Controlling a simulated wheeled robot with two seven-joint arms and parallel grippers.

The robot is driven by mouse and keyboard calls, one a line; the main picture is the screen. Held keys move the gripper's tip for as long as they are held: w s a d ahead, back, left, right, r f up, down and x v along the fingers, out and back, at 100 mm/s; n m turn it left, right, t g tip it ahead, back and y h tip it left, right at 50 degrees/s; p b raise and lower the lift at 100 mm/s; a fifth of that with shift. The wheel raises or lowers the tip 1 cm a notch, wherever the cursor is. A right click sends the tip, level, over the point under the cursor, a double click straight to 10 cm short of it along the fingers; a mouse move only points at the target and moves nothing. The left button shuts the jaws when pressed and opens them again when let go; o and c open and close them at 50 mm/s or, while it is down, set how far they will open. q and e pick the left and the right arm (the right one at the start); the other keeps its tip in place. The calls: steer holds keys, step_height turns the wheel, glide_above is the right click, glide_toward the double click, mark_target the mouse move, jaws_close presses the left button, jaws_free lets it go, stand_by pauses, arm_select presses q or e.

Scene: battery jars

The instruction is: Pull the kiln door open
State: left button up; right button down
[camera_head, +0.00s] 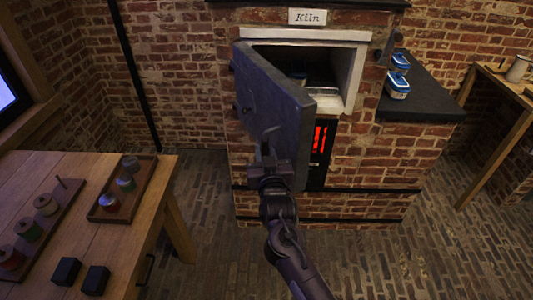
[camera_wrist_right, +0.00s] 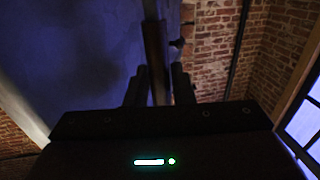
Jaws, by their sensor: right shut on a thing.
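The kiln (camera_head: 335,160) is a brick block with a white-framed opening and a "Kiln" sign. Its dark grey door (camera_head: 272,95) is hinged on the left and stands well open, swung out toward me. My right gripper (camera_head: 268,148) is at the door's lower outer part, shut on the door handle (camera_wrist_right: 154,55). In the right wrist view the dark upright handle bar runs between the two fingers, with the door's bluish face (camera_wrist_right: 85,50) behind it. The handle is mostly hidden by my gripper in the head view. My left gripper does not show.
A wooden table (camera_head: 150,215) at the left bears a tray of jars (camera_head: 122,190), a spool rack (camera_head: 38,230) and two black blocks (camera_head: 66,271). A dark shelf (camera_head: 425,107) right of the kiln holds blue-lidded containers (camera_head: 397,84). The brick floor before the kiln is clear.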

steer(key=c, duration=1.6)
jaws_free()
steer(key=shift+w+r, duration=0.1)
steer(key=shift+r, duration=0.2)
steer(key=o, duration=0.3)
steer(key=shift+w+f, duration=0.1)
steer(key=shift+f, duration=0.15)
steer(key=shift+s+f, duration=0.1)
steer(key=shift+s, duration=0.45)
steer(key=s+b, duration=0.1)
steer(key=s, duration=0.5)
steer(key=shift+s+d, duration=0.25)
steer(key=shift+s, duration=0.15)
